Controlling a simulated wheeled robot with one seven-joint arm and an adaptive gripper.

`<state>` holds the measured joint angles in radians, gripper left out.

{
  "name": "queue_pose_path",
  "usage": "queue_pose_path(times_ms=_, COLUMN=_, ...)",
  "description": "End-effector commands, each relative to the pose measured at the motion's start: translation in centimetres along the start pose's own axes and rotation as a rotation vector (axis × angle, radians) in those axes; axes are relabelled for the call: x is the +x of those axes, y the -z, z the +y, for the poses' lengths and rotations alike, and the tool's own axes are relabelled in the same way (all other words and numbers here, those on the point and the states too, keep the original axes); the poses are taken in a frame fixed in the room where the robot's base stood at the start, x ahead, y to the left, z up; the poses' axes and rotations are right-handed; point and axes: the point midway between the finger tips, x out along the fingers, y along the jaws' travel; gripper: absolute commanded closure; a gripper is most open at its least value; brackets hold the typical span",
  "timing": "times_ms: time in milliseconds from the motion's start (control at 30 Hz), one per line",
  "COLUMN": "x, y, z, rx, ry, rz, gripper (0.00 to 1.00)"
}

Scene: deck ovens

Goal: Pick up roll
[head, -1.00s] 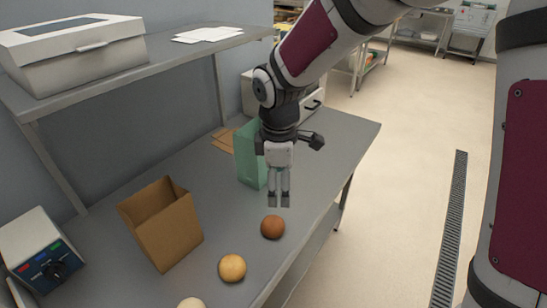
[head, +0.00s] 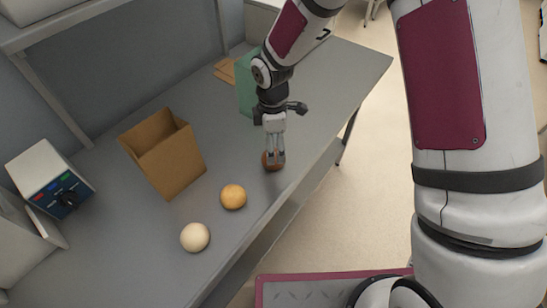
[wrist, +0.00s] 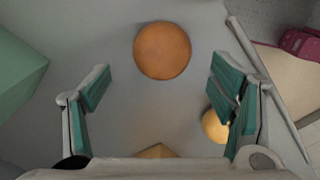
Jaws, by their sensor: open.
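A brown roll (head: 266,163) lies on the grey steel table, near its front edge. My gripper (head: 275,160) points down over it and partly hides it in the head view. In the wrist view the roll (wrist: 162,50) shows whole, ahead of the open fingers and in line with the gap between them. Nothing is held. A golden roll (head: 233,196) and a pale roll (head: 195,237) lie nearer on the same table. In the wrist view the golden roll (wrist: 213,127) is partly hidden behind the right finger.
An open brown paper bag (head: 168,160) stands behind the rolls. A green box (head: 246,92) stands beyond my gripper. A white control box (head: 45,178) with a knob is at the left. The table (head: 330,85) is bare to the right of my gripper.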

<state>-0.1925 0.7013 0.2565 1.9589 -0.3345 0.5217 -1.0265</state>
Motion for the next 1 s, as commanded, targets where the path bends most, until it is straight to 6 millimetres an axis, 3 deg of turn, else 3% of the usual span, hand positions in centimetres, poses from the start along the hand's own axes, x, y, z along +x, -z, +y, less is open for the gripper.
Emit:
queue_pose_path(times_ms=433, x=4.7, y=-0.2, z=-0.3, rx=-0.001, ry=0.002, rz=-0.001, gripper=0.23)
queue_pose_path(times_ms=767, x=5.2, y=-0.2, z=-0.2, rx=0.000, ry=0.000, rz=0.000, gripper=0.23)
queue_pose_path(times_ms=967, x=5.2, y=-0.2, z=-0.2, rx=0.000, ry=0.000, rz=0.000, gripper=0.68)
queue_pose_path(times_ms=1000, x=5.2, y=-0.2, z=-0.2, rx=0.000, ry=0.000, rz=0.000, gripper=0.68)
